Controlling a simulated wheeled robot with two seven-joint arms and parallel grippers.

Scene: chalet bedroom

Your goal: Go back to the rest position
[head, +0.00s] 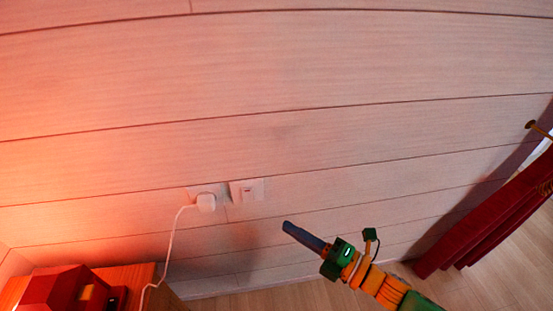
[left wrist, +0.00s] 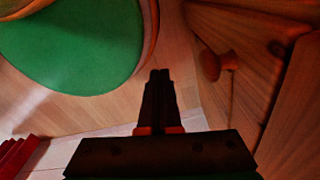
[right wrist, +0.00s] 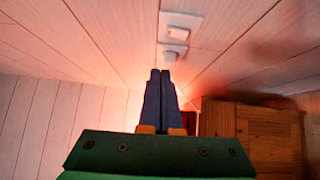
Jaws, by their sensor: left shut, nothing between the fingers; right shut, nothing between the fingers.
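My right gripper (head: 287,227) is shut and empty in the head view. It points up and left, below and to the right of the wall socket and switch, and seems apart from the wall. In the right wrist view its fingers (right wrist: 160,75) are closed together, with the switch plate and plug beyond them. My left gripper (left wrist: 159,75) shows only in the left wrist view. It is shut and empty, above the wooden floor and beside a wooden cabinet front.
A switch plate (head: 247,190) and a plug (head: 206,202) with a white cord are on the wall. A wooden cabinet (head: 140,275) bears a red lamp-like object (head: 60,290). A red curtain (head: 490,220) hangs at right. A round wooden knob (left wrist: 210,66) sits close to my left gripper.

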